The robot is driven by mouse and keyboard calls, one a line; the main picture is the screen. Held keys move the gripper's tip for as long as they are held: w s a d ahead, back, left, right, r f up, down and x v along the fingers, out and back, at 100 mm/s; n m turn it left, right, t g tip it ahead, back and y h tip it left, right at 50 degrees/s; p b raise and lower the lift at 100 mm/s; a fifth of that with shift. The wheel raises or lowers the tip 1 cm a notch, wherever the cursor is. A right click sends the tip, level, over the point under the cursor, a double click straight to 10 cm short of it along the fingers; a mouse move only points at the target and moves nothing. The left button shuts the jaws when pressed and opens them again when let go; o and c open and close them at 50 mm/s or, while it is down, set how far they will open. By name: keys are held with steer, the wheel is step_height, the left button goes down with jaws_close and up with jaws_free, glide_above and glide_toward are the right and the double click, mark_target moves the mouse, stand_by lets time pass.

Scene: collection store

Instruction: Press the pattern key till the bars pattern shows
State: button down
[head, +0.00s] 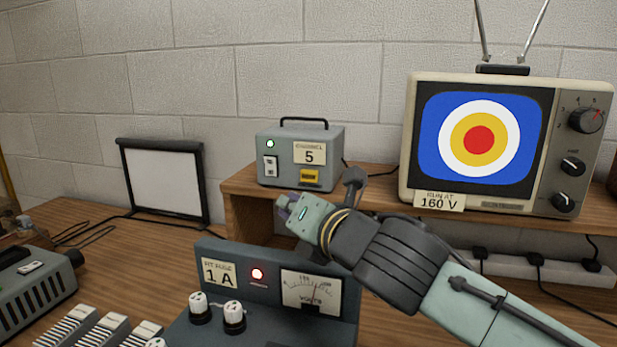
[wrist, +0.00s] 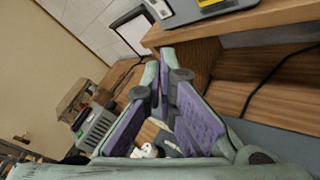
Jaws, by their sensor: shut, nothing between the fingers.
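The television (head: 505,90) stands on the wooden shelf at the right. Its screen (head: 440,165) shows a target of rings on blue: white, yellow and a red centre, not bars. A grey box (head: 268,150) labelled "CHANNEL 5" stands on the shelf left of it, with a lit green lamp, white switches (head: 270,166) and a yellow key (head: 310,176). Which one is the pattern key I cannot tell. My gripper (head: 288,208) is shut and empty, in front of and below the box. In the wrist view my fingertips (wrist: 164,58) meet below the box (wrist: 190,12), apart from it.
A blue-grey supply unit (head: 230,262) with a red lamp, volt meter (head: 312,292) and two knobs stands below my gripper. A grey-green device (head: 30,290) is at the left. The shelf edge (head: 236,208) is close by.

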mark_target(309, 176)
steer(key=shift+w+d+p, duration=0.25)
steer(key=shift+w+d, duration=0.1)
steer(key=shift+w, duration=0.8)
steer(key=shift+w+d+p, duration=0.2)
steer(key=shift+w+d, duration=0.2)
steer(key=shift+w, duration=0.8)
steer(key=shift+w+d+p, duration=0.25)
steer(key=shift+w+d, duration=0.1)
steer(key=shift+w, duration=0.8)
steer(key=shift+w+r, duration=0.1)
steer(key=shift+w+d+p, duration=0.1)
steer(key=shift+w+p, duration=0.05)
steer(key=shift+p, duration=0.2)
steer(key=shift+w, duration=0.15)
steer(key=shift+w+d+p, duration=0.15)
steer(key=shift+w+p, duration=0.2)
steer(key=shift+s, duration=0.1)
steer(key=shift+s+a, duration=0.25)
steer(key=shift+s, duration=0.45)
